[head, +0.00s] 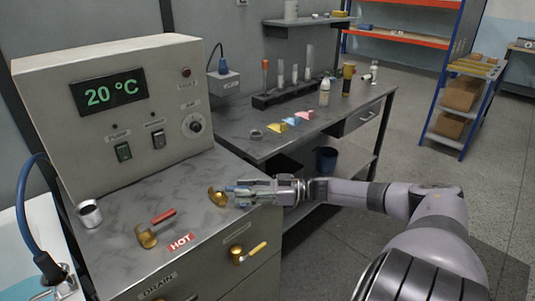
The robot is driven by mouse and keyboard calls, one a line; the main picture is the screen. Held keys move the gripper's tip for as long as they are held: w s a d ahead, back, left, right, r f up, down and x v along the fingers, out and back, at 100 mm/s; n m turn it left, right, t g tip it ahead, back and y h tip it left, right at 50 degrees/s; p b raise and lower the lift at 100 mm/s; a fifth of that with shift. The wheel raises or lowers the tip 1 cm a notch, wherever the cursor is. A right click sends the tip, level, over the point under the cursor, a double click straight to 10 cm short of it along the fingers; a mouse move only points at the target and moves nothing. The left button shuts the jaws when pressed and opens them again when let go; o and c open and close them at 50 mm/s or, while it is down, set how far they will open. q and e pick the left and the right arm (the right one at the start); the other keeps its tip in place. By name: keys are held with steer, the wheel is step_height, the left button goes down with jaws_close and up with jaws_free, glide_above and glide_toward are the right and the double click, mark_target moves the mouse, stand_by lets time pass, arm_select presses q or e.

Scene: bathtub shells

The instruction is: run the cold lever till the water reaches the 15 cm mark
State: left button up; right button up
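The cold lever (217,197) has a brass base on the grey counter, with a bit of blue handle (231,188) showing beside it. My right gripper (240,192) reaches in from the right, its fingers at the blue handle and hiding most of it. Whether the fingers are closed on it is not clear. The hot lever (148,236), brass with a red handle, stands to the left by a red HOT label. The tub (42,225) shows only partly at the lower left, with pale blue inside. No depth mark is readable. My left gripper is out of view.
The control box (165,75) reads 20 °C. A metal cup (89,213) stands near the tub. A side bench (240,120) with bottles and shells stands behind.

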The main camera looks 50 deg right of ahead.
steer(key=v, duration=1)
steer(key=shift+s, duration=0.2)
steer(key=shift+d, duration=0.15)
